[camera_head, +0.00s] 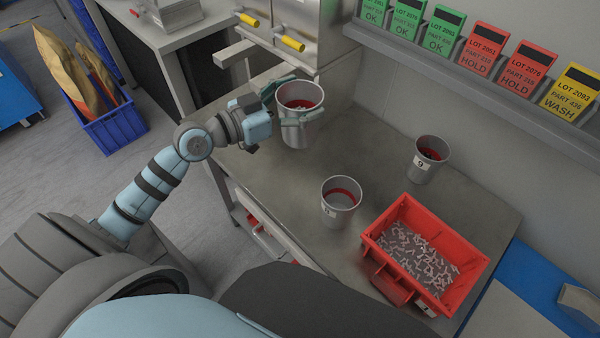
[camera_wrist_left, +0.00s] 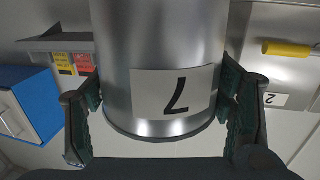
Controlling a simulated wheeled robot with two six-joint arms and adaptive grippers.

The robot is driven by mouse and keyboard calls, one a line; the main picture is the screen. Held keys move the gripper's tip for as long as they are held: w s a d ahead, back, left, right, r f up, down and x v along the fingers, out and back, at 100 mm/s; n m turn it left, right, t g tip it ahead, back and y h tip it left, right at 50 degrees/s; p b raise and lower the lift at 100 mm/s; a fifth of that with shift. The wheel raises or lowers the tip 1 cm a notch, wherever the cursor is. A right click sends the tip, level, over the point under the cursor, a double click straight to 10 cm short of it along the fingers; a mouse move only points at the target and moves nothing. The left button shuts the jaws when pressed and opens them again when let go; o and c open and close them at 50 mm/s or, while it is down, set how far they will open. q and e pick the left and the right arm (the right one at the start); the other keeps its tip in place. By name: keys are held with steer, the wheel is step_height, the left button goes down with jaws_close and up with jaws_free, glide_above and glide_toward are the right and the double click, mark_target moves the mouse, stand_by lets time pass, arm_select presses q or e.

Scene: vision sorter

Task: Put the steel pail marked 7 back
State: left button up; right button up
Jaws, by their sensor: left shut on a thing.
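The steel pail marked 7 (camera_head: 299,132) stands upright by the sorter's chutes at the back left of the bench, with a red band inside. My left gripper (camera_head: 303,99) is shut around it from the left. In the left wrist view the pail (camera_wrist_left: 160,40) fills the middle, between the two green finger pads. Its white label with a 7 (camera_wrist_left: 175,92) faces that camera. I cannot tell whether the pail's base touches the bench. My right gripper is not in view.
A second pail (camera_head: 340,207) stands mid-bench, and a pail marked 9 (camera_head: 420,172) is farther right. A red bin (camera_head: 468,285) of small pale parts sits front right. The sorter (camera_head: 318,35) has yellow handles. Bare bench lies between the pails.

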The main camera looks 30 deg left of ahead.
arm_select(q)
step_height(320, 180, down, 20)
steer(key=b, duration=0.8)
steer(key=shift+r, duration=0.2)
steer(key=shift+f, duration=0.1)
steer(key=o, duration=1.6)
steer(key=shift+f, duration=0.1)
steer(key=o, duration=0.3)
steer(key=shift+o, duration=0.2)
